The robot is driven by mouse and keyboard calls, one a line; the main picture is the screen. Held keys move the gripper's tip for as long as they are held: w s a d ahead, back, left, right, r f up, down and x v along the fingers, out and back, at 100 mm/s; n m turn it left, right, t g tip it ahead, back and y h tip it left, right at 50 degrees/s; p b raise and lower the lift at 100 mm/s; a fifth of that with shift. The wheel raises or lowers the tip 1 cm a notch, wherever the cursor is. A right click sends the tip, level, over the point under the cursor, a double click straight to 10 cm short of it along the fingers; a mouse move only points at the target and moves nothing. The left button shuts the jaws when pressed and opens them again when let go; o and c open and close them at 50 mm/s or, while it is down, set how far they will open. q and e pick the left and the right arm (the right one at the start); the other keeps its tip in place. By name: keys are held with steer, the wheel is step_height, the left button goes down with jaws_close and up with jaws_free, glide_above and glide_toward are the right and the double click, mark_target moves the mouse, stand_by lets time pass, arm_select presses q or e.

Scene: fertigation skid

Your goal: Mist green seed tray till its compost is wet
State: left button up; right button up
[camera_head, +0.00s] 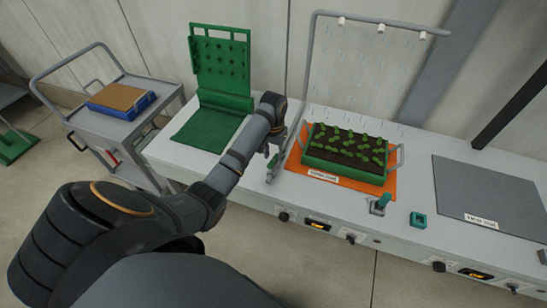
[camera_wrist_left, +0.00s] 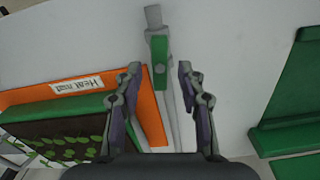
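The green seed tray (camera_head: 345,171) holds dark brown compost with several rows of seedlings and stands on an orange mat (camera_head: 384,190). A grey pipe frame (camera_head: 312,50) with white nozzles (camera_head: 381,28) arches over it. Faint pale streaks show in the air below the nozzles. A green lever (camera_wrist_left: 160,62) lies in line with the grey pipe at the frame's left foot. My left gripper (camera_head: 273,160) is over this foot. In the left wrist view its fingers (camera_wrist_left: 159,85) are open on either side of the pipe and lever, apart from both. My right gripper is out of view.
A green peg-board stand (camera_head: 222,65) is at the bench's left. A grey mat (camera_head: 488,195) lies at the right. A trolley (camera_head: 125,130) carries a blue tray.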

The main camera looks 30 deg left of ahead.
arm_select(q)
steer(key=shift+f, duration=0.6)
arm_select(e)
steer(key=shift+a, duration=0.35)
arm_select(q)
steer(key=shift+c, duration=0.4)
jaws_close()
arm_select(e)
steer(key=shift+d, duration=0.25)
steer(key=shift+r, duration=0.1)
